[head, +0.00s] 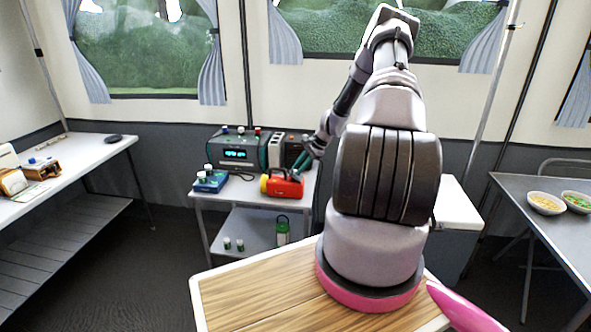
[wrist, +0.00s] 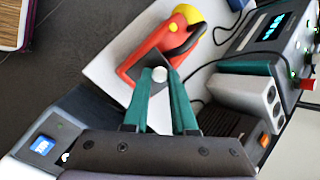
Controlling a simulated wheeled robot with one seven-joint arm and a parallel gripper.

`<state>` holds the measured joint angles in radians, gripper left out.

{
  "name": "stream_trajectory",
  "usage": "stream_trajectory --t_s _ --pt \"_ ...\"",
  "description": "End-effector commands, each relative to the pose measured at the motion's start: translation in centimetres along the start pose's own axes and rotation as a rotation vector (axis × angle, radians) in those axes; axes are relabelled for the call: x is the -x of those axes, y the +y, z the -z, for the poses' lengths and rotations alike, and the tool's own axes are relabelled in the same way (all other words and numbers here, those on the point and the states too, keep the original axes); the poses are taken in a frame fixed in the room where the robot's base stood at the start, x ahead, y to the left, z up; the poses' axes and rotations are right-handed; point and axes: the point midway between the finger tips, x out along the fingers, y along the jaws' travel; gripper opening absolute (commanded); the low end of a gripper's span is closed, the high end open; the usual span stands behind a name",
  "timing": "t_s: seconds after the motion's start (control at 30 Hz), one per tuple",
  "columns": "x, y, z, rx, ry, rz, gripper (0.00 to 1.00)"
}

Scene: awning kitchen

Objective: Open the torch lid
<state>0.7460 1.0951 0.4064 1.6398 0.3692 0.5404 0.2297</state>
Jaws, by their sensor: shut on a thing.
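The torch, red with a yellow head (head: 284,187), lies near the front right of the small white table. It also shows in the wrist view (wrist: 150,55), with its dark handle on top. A dark grey flat piece, which looks like the torch lid (wrist: 157,92), is at the torch's near end, with a white round part by it. My gripper (wrist: 159,76) has its teal fingers on either side of this piece and is shut on it. In the head view my gripper (head: 298,168) is at the torch's right end. Whether the lid is swung open is unclear.
Behind the torch stands a dark green device with a lit display (head: 236,150). A lantern (head: 282,230) and small cells are on the lower shelf. A dark cable (wrist: 222,38) runs near the torch.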

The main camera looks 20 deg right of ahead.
Motion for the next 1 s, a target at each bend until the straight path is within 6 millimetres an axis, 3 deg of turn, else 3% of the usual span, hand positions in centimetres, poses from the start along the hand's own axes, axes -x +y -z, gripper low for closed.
stream_trajectory --t_s 0.6,1.0 --pt "1.5 2.3 2.2 -0.007 -0.407 0.407 0.0" --pt "1.6 3.2 3.1 -0.003 -0.574 0.571 0.0"
